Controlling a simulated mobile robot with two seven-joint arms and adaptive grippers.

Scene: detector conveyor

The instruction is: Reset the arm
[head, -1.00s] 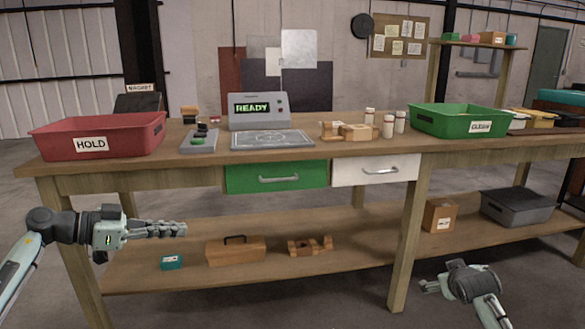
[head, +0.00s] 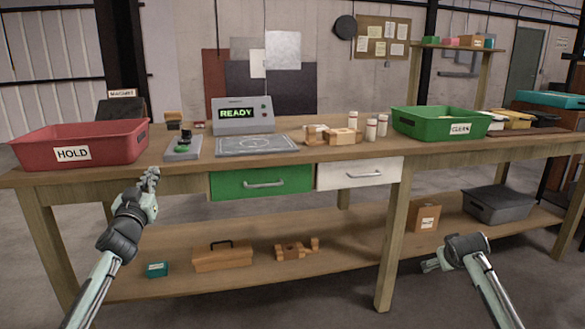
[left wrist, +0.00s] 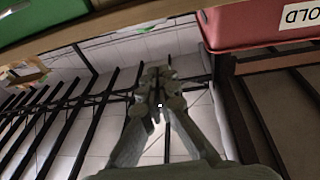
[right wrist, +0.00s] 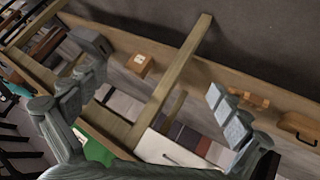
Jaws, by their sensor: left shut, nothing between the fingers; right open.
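My left gripper (head: 150,174) is shut and empty, pointing up just in front of the workbench's front edge, below and right of the red HOLD bin (head: 85,143). In the left wrist view its fingers (left wrist: 158,88) are together, with the HOLD bin (left wrist: 265,28) at the upper right. My right gripper (head: 432,264) is low at the right, in front of the bench and below its top. In the right wrist view its fingers (right wrist: 150,95) are spread wide with nothing between them.
The workbench (head: 330,157) carries a READY detector (head: 243,116), a small device with a green button (head: 183,148), wooden pieces, white bottles and a green bin (head: 440,122). A green drawer (head: 262,183) and white drawer (head: 359,174) are closed. The lower shelf (head: 340,251) holds boxes.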

